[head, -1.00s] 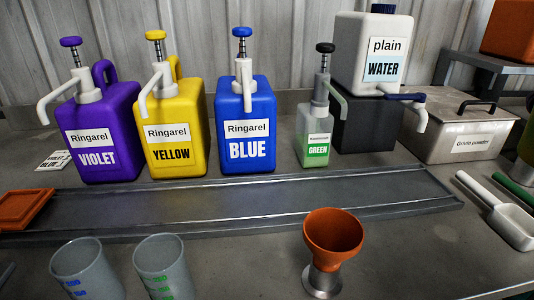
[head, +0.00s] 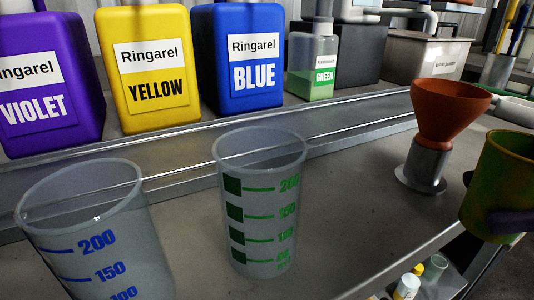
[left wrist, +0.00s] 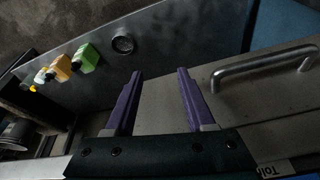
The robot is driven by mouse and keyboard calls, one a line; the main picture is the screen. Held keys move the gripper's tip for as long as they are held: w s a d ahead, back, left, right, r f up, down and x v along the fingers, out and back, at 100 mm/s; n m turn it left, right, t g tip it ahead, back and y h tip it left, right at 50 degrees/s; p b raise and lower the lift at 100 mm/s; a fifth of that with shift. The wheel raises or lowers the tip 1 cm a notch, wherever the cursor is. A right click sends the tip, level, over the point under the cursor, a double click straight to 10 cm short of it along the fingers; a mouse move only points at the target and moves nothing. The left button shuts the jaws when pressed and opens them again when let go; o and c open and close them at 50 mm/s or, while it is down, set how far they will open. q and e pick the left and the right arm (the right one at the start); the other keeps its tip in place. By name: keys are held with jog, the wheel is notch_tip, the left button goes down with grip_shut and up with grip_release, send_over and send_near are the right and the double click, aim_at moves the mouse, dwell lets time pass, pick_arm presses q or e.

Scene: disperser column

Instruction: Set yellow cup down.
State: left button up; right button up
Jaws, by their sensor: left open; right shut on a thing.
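The yellow cup (head: 492,185) is at the right edge of the head view, cut off by the frame. It looks upright, with its open rim up, and sits in front of the table's front edge. My right gripper (head: 512,222) is shut on it; only a purple finger shows against its side. The cup's underside is hidden or unclear. My left gripper (left wrist: 160,88) is open and empty in the left wrist view, away from the cup, with its two purple fingers apart.
An orange funnel (head: 447,112) in a metal stand (head: 424,168) is left of the cup. Clear measuring cups (head: 262,200) stand at the front left, with bare table between. Dispensers line the back. A metal handle (left wrist: 262,70) is right of my left gripper.

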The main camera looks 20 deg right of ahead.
aim_at(363, 211)
jog(key=w+a, duration=0.2)
jog(key=a, duration=0.1)
jog(key=w+a, duration=0.3)
jog(key=shift+w+a, duration=0.15)
jog(key=w+a, duration=0.2)
jog(key=a, duration=0.1)
jog(key=shift+w+p, duration=0.3)
jog(key=shift+p, duration=0.1)
jog(key=shift+s+f, duration=0.1)
jog(key=shift+f, duration=0.2)
jog(key=shift+f+b, duration=0.2)
jog(key=shift+b, duration=0.1)
jog(key=o, duration=1)
jog(key=shift+r, duration=0.1)
jog(key=shift+o, duration=0.2)
